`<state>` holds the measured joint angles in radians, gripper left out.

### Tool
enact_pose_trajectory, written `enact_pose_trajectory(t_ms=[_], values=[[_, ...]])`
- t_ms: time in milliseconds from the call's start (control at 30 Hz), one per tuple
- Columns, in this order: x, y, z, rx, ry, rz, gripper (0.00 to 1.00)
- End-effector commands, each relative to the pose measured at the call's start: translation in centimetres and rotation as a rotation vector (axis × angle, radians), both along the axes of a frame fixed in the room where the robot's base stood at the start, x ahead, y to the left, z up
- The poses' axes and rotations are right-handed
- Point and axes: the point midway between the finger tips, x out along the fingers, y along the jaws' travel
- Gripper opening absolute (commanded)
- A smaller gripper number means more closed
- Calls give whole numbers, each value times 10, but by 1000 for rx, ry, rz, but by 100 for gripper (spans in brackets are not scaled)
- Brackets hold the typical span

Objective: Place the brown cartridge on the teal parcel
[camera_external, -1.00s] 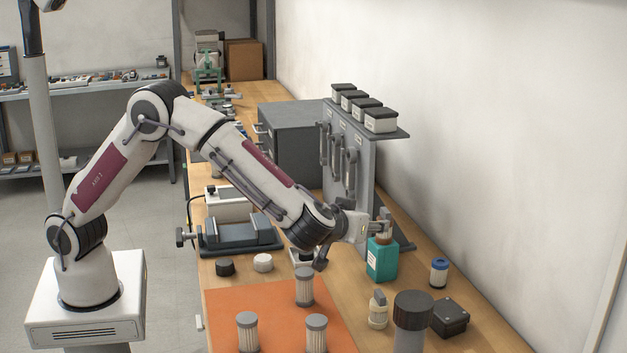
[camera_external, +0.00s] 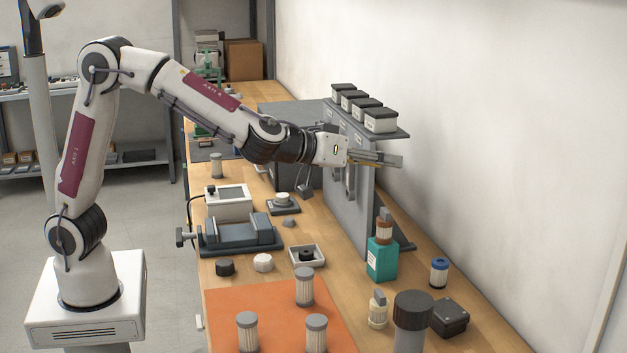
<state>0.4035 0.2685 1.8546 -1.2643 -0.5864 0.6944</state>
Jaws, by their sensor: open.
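The teal parcel (camera_external: 382,260) stands on the bench near the foot of the grey panel, with a white label on its side. The brown cartridge (camera_external: 384,231) sits upright on top of the parcel, with a grey upper part. My gripper (camera_external: 398,160) is open and empty. It is above and apart from the cartridge, in front of the grey panel, pointing right toward the wall.
An orange mat (camera_external: 270,310) holds several grey-capped filters. A blue-capped bottle (camera_external: 439,272), a cream bottle (camera_external: 377,310) and a black box (camera_external: 450,317) stand nearby. A grey vise (camera_external: 240,234) is left of centre.

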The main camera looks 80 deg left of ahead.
Motion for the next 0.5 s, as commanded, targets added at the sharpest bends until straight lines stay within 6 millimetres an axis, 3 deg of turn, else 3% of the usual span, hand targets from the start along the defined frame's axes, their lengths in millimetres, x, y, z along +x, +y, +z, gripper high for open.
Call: enact_pose_trajectory(t_ms=[200, 500], values=[[-29, -3, 34, -29, -8, -155, 42], [-90, -5, 51, -32, 51, -344, 42]])
